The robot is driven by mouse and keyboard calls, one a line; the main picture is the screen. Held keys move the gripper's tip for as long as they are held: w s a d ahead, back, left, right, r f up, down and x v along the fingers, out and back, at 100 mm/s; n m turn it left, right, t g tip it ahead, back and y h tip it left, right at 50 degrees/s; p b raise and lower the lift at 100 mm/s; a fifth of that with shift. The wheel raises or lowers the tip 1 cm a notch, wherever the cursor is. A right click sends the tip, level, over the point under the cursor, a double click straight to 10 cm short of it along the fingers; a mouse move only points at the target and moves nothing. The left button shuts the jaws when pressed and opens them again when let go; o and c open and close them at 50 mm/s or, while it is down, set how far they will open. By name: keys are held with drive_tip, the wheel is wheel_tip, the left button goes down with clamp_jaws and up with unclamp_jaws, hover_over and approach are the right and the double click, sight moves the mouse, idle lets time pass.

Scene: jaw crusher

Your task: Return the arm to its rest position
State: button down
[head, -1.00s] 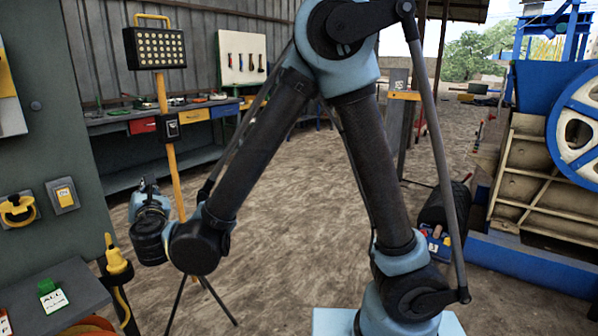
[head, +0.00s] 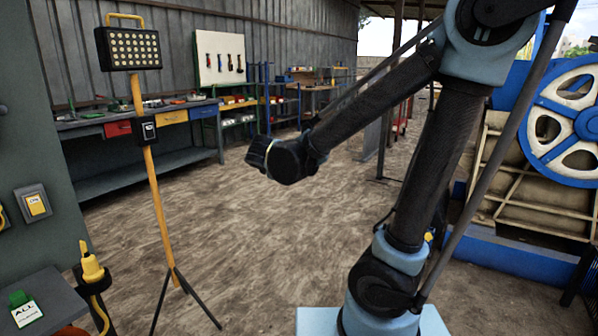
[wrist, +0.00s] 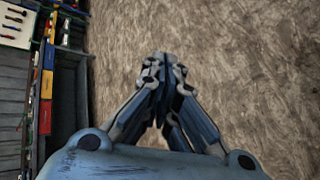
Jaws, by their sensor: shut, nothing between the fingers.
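My gripper (wrist: 163,72) shows in the wrist view with its fingertips together and nothing between them. It hangs over bare brown dirt ground (wrist: 240,60). In the head view my arm is bent, with its elbow high at the upper right and its forearm reaching down to the left. The dark wrist end of my arm is in mid-air near the picture's middle. The gripper itself is hidden behind the wrist there.
A work light on a yellow tripod stand (head: 146,150) stands at the left. A workbench (head: 150,176) runs along the back wall. A grey cabinet (head: 40,145) is at the left edge. The blue-wheeled crusher (head: 530,165) is close on the right. The middle ground is clear.

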drive_tip(key=s+d+f+m+g+h, duration=0.1)
drive_tip(key=s+d+f+m+g, duration=0.3)
drive_tip(key=d, duration=0.6)
drive_tip(key=s+d+f+m+g, duration=0.15)
drive_tip(key=s+d+m, duration=0.3)
drive_tip(key=d, duration=0.55)
drive_tip(key=s+d+f+m+g+y, duration=0.1)
drive_tip(key=s+d+f+m, duration=0.1)
drive_tip(key=s+m, duration=0.3)
drive_tip(key=s+d+f+m+g+y, duration=0.2)
drive_tip(key=s+f+m, duration=0.3)
drive_tip(key=s, duration=0.4)
drive_tip(key=shift+s+d+f+m, duration=0.2)
drive_tip(key=shift+s+f+m, duration=0.1)
drive_tip(key=shift+m, duration=0.45)
drive_tip(key=shift+g, duration=0.25)
